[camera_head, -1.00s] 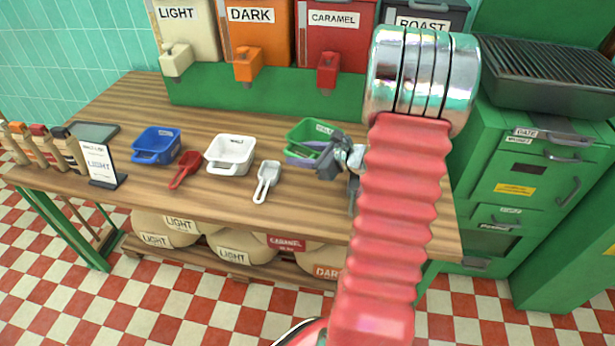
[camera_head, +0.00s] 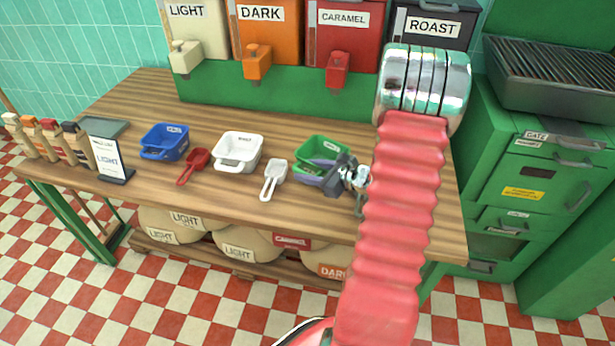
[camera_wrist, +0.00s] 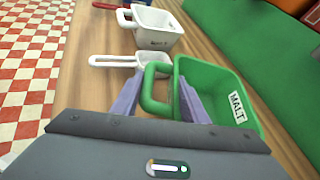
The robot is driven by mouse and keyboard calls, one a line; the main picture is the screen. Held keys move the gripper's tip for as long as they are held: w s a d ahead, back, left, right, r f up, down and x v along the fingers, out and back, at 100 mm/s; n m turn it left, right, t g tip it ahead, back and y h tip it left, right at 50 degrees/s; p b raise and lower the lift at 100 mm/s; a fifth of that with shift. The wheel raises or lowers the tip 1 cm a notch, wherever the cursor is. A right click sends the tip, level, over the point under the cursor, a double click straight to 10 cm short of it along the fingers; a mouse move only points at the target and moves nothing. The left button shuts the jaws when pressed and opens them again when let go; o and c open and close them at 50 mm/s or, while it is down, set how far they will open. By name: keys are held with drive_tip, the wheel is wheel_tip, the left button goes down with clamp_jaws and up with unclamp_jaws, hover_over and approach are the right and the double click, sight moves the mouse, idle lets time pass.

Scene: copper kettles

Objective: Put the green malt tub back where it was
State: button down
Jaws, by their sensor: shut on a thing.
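The green malt tub (camera_head: 318,147) stands at the right part of the wooden table, beside the white scoop. It also shows in the wrist view (camera_wrist: 215,77), with its MALT label on the right and its looped handle on the left. My gripper (camera_head: 318,176) is at the tub's near side. In the wrist view my gripper's purple fingers (camera_wrist: 158,104) stand on either side of the tub's handle and wall and are shut on it. The tub looks upright. I cannot tell whether its base touches the table.
A white tub (camera_head: 238,150), a white scoop (camera_head: 273,178), a red scoop (camera_head: 194,163) and a blue tub (camera_head: 164,142) stand left of the green tub. A LIGHT sign (camera_head: 108,158) is farther left. Dispensers and a green ledge (camera_head: 290,98) bound the table (camera_head: 215,205) at the back.

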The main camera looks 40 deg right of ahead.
drive_tip(key=shift+f, duration=1.1)
drive_tip(key=shift+f, duration=0.1)
drive_tip(key=c, duration=1)
unclamp_jaws()
drive_tip(key=shift+c, duration=0.2)
drive_tip(key=v, duration=1.2)
